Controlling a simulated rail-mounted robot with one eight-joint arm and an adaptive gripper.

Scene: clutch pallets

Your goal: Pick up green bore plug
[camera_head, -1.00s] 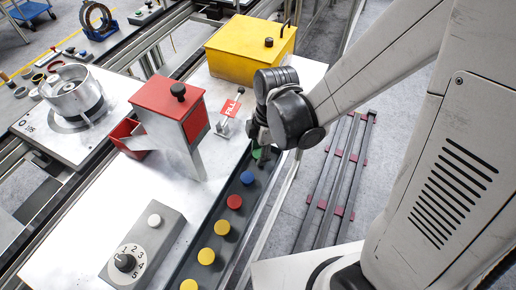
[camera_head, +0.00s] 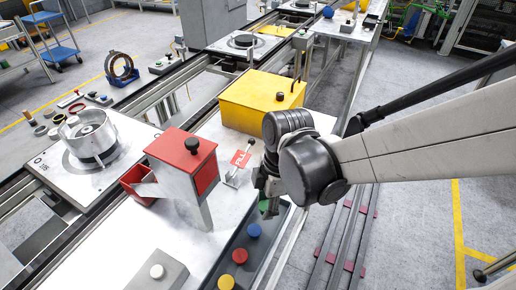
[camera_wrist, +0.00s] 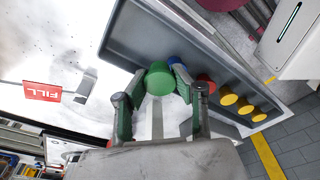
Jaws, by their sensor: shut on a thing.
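The green bore plug (camera_wrist: 160,78) is a round green knob. It sits between the fingertips of my gripper (camera_wrist: 158,86) in the wrist view. In the head view my gripper (camera_head: 267,196) points down at the far end of a long dark grey tray (camera_wrist: 140,32), and the green plug (camera_head: 264,206) shows only as a small patch. My gripper is shut on the green plug. I cannot tell whether the plug touches the tray floor. A blue plug (camera_head: 254,230) is the nearest neighbour in the row, close to one finger in the wrist view (camera_wrist: 174,62).
A red plug (camera_head: 240,256) and yellow plugs (camera_wrist: 229,96) continue the row. A red FILL sign (camera_head: 241,159), a red hopper box (camera_head: 183,160) and a yellow box (camera_head: 262,103) stand close by on the pale bench. Rails lie on the floor to the right.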

